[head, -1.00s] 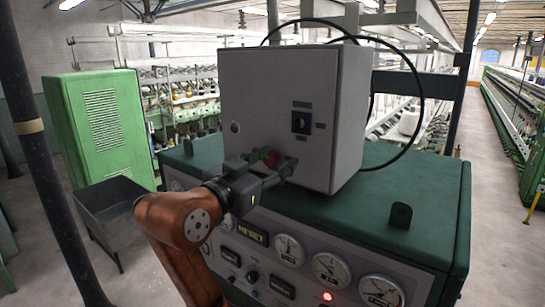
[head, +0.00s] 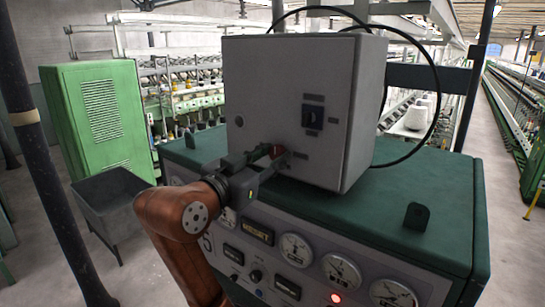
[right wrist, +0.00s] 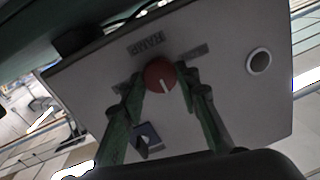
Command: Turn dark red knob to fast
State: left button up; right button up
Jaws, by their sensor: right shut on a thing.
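The dark red knob (head: 277,149) sits low on the front of a grey control box (head: 262,95). In the right wrist view the knob (right wrist: 159,73) is round, with a white pointer line towards the lower right of the picture. Printed labels (right wrist: 147,45) surround it, too blurred and turned to read surely. My right gripper (head: 274,157) is at the knob; its two fingers (right wrist: 160,82) hold opposite sides of it, shut on it. My left gripper is not in view.
A dark switch (head: 312,117) and a round button (head: 239,121) are on the same box face. The box stands on a green machine (head: 430,185) with gauges and a lit red lamp (head: 336,298). A grey bin (head: 112,195) stands left.

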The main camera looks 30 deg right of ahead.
jog(key=shift+f+m+b, duration=0.25)
jog(key=shift+m+b, duration=0.65)
jog(key=shift+b, duration=0.2)
jog(key=m+b, duration=0.3)
jog(key=shift+m+h, duration=0.3)
jog(key=shift+m+b, duration=0.4)
jog(key=shift+m, duration=0.1)
jog(key=shift+f+m+b, duration=0.1)
jog(key=shift+m+b, duration=0.45)
jog(key=shift+m, duration=0.35)
jog(key=m+b, duration=0.1)
jog(key=m, duration=0.1)
jog(key=shift+m, duration=0.4)
jog(key=m+b, duration=0.1)
jog(key=m, duration=0.1)
jog(key=shift+m+g+h, duration=0.3)
jog(key=shift+m, duration=0.1)
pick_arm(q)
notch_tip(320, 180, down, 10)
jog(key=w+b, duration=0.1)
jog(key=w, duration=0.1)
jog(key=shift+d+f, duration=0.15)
pick_arm(e)
jog(key=m, duration=0.4)
jog(key=shift+m, duration=0.3)
jog(key=shift+m+g, duration=0.3)
